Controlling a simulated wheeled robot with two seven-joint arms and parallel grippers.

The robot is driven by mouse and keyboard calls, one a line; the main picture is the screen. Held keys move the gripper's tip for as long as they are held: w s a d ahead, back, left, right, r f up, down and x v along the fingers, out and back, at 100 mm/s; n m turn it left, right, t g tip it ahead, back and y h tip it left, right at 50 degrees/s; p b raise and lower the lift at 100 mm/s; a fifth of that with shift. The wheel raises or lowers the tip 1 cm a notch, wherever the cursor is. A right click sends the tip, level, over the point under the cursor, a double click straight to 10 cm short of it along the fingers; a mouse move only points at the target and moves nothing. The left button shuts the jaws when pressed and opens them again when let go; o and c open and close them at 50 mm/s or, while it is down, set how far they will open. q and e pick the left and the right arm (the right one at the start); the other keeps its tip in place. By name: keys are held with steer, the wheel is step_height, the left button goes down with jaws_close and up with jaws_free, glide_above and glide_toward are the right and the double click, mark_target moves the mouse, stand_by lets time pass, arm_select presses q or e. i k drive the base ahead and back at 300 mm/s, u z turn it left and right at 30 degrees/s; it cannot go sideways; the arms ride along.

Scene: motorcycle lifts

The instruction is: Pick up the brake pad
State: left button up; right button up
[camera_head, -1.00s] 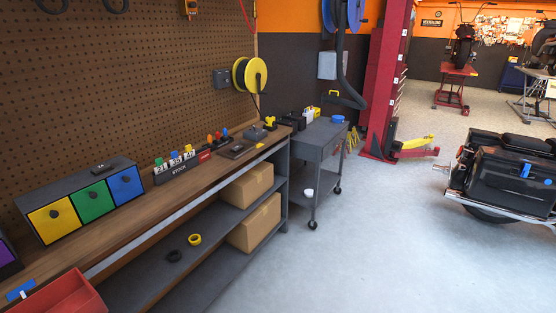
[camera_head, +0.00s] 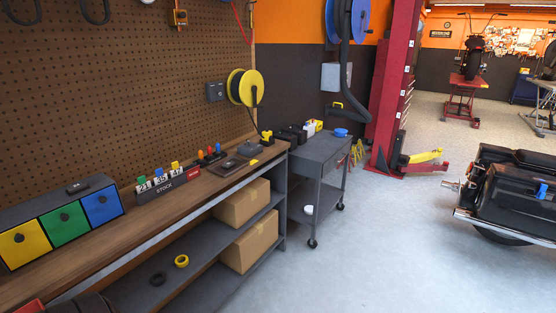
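I cannot pick out a brake pad with certainty. A flat dark item (camera_head: 228,165) lies on the wooden workbench (camera_head: 130,218), but it is too small to identify. Another small black item (camera_head: 77,187) lies on top of the coloured drawer unit. A black ring (camera_head: 157,280) and a yellow ring (camera_head: 181,261) lie on the shelf under the bench. Neither of my grippers is in view. A dark rounded shape shows at the bottom left edge and may be part of my arm.
A drawer unit (camera_head: 62,226) and a stock counter (camera_head: 168,187) stand on the bench. Cardboard boxes (camera_head: 250,245) sit on its shelves. A grey cart (camera_head: 321,148) stands past the bench end. A motorcycle (camera_head: 515,195) is at the right. The floor (camera_head: 390,255) between is clear.

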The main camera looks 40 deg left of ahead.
mark_target(229, 164)
steer(key=z, duration=0.25)
steer(key=i, duration=0.95)
steer(key=u, duration=0.65)
steer(key=i, duration=1)
steer(key=u, duration=0.9)
